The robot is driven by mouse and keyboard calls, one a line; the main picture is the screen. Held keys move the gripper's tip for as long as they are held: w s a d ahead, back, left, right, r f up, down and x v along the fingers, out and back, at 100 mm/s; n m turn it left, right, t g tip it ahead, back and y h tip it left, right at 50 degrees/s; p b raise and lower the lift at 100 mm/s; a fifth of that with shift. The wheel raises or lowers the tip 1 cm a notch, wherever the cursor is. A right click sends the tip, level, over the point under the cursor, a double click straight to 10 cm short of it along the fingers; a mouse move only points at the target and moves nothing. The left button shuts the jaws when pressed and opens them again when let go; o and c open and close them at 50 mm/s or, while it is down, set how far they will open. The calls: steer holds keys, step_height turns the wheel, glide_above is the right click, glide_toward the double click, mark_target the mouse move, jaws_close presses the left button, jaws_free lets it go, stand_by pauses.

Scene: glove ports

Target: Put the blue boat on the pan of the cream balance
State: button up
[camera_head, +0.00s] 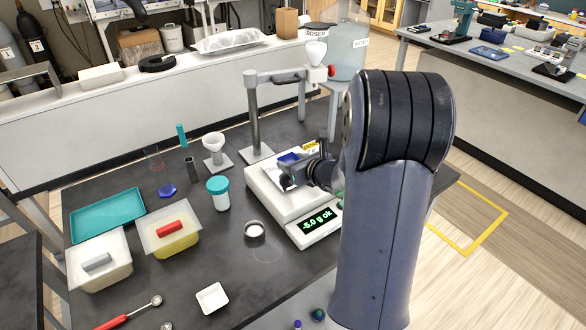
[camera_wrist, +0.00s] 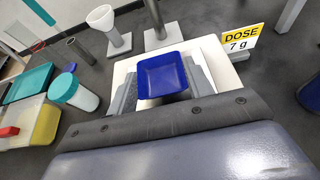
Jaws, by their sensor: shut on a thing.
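The blue boat (camera_wrist: 163,75) is a small square dish. It sits between the grey fingers of my gripper (camera_wrist: 163,90), which is shut on it. In the head view the boat (camera_head: 289,157) shows only partly, beside my gripper (camera_head: 296,171) and over the cream balance (camera_head: 262,186). The balance also shows beneath the boat in the wrist view (camera_wrist: 122,70). Its display seems to read -5.0 g ok. My gripper and the boat hide most of the pan, and I cannot tell whether the boat touches it.
A yellow "DOSE 7 g" sign (camera_wrist: 241,41) stands behind the balance. A stand (camera_head: 254,115) with a funnel rises behind it. Left are a teal-lidded jar (camera_head: 219,194), a white boat (camera_head: 212,298), a teal tray (camera_head: 106,216), tubs and a blue piece (camera_head: 167,190).

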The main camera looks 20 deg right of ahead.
steer(key=shift+f, duration=0.9)
steer(key=shift+f, duration=0.15)
steer(key=o, duration=0.9)
steer(key=shift+r, duration=0.2)
steer(key=v, duration=1.2)
